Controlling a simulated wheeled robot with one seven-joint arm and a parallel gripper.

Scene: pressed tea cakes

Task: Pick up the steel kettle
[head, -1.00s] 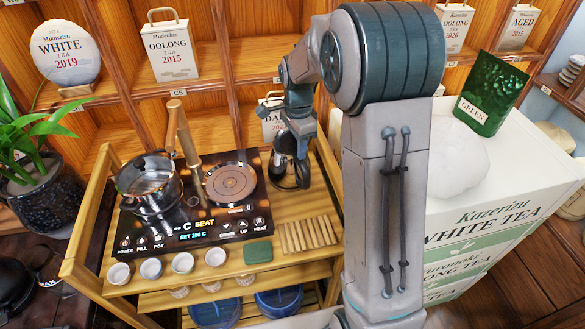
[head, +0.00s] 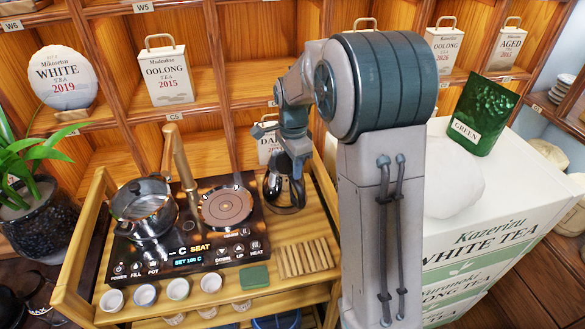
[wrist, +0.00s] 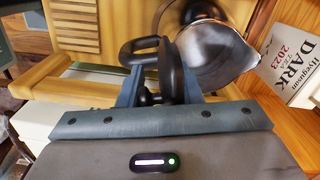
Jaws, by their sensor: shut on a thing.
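The steel kettle (wrist: 215,50) has a shiny rounded body, a black lid knob and a black handle (wrist: 165,72). In the wrist view its body lies just beyond my fingers, at the upper right. My gripper (wrist: 162,88) is shut on the black handle. In the head view my gripper (head: 297,152) is above the kettle (head: 284,190) at the right end of the wooden tea stand (head: 322,205). My wrist partly hides the kettle there. I cannot tell whether its base touches the stand.
A pot (head: 145,210) sits on the left of the black hob (head: 185,258); the hob's right ring is bare. A wooden tap (head: 182,160) rises behind. Small cups (head: 178,289), a green cloth (head: 255,276) and a slatted rack (head: 304,257) line the front. A DARK tea tin (head: 268,148) stands behind.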

